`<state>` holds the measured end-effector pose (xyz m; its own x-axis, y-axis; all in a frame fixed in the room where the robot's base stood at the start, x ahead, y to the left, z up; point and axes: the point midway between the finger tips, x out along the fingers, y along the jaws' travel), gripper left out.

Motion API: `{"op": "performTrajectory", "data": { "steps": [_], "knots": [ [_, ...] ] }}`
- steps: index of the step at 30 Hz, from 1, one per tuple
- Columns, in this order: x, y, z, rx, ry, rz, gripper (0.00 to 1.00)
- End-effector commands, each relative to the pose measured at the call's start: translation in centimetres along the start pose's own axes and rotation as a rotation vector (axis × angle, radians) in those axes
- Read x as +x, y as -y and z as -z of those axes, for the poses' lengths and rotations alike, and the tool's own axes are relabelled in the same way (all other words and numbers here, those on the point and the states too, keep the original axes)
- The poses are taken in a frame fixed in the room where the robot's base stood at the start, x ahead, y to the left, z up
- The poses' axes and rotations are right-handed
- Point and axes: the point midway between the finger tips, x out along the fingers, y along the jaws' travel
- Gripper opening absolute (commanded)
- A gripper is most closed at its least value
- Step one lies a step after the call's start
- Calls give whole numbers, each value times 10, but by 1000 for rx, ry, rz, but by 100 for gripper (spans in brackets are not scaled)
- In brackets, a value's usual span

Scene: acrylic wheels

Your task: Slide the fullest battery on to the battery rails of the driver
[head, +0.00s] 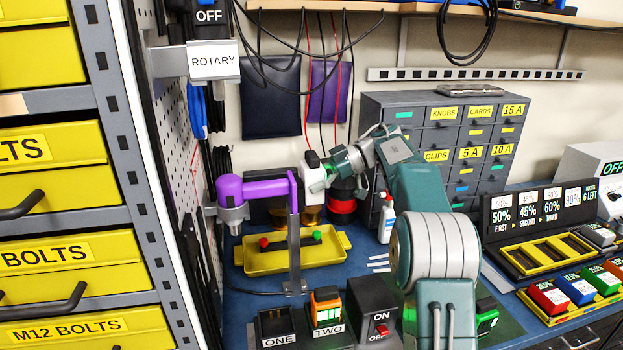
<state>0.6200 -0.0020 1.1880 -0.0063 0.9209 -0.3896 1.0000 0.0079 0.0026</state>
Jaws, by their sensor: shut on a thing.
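The purple driver (231,190) sits on a grey stand (294,255), its grey nose down and its handle reaching right. My gripper (326,169) is just right of the handle's end. It appears shut on a small white block with a black top (314,178), which seems to be a battery; block and fingers are hard to tell apart. The block is at or against the handle's end; I cannot tell whether it is on the rails. An orange battery (326,308) stands in the dock marked TWO; the dock marked ONE (275,325) looks empty.
A yellow tray (262,263) lies behind the stand. A switch box (371,312) stands right of the docks. A green and black object (487,318) is partly behind my arm. A white bottle (386,220) and grey drawer cabinet (440,130) stand behind. Yellow bins (60,255) fill the left.

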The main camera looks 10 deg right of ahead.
Motion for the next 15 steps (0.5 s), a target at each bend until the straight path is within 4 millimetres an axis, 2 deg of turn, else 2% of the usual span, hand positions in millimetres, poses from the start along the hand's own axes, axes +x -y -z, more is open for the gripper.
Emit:
{"op": "performTrajectory", "data": {
  "steps": [12,13,14,15],
  "knots": [
    [2,0,-5,-1,0,1,24],
    [2,0,-5,-1,0,1,94],
    [2,0,-5,-1,0,1,100],
    [2,0,-5,0,0,1,100]
  ]
}}
